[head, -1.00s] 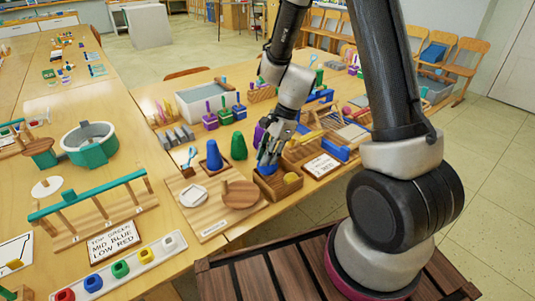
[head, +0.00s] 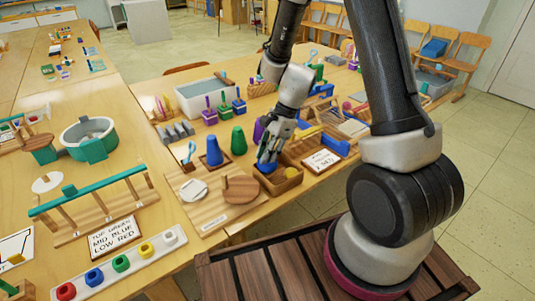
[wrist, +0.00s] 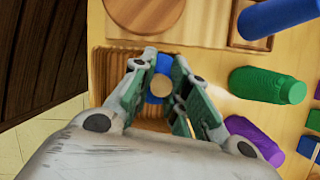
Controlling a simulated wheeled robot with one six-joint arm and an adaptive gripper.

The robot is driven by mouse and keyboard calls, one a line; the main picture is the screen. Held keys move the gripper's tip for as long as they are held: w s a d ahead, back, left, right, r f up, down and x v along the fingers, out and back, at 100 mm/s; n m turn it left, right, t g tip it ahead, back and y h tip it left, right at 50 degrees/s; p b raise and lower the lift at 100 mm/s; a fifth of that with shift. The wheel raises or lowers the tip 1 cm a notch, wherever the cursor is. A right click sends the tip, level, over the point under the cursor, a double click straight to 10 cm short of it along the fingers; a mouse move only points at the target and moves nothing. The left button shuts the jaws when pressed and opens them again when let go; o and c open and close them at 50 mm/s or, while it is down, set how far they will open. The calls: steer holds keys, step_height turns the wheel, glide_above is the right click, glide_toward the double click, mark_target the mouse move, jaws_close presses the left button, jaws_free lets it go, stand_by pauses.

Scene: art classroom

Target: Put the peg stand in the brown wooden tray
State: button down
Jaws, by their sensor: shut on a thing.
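My gripper (head: 267,157) is shut on a blue round piece with a pale wooden middle, which looks like the peg stand (wrist: 160,86). The fingers cover much of it in the wrist view, and its blue part shows below the fingers in the head view (head: 265,167). A brown wooden tray (head: 284,189) lies directly under my gripper, and the blue piece is at or inside its left part. The tray also shows around the fingers in the wrist view (wrist: 99,65). I cannot tell whether the piece touches the tray floor.
A written card (head: 321,160) lies to the right. The table's front edge is close.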

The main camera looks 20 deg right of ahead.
steer(key=shift+f, duration=0.9)
stand_by(0.4)
steer(key=c, duration=1.3)
jaws_free()
steer(key=v, duration=1.2)
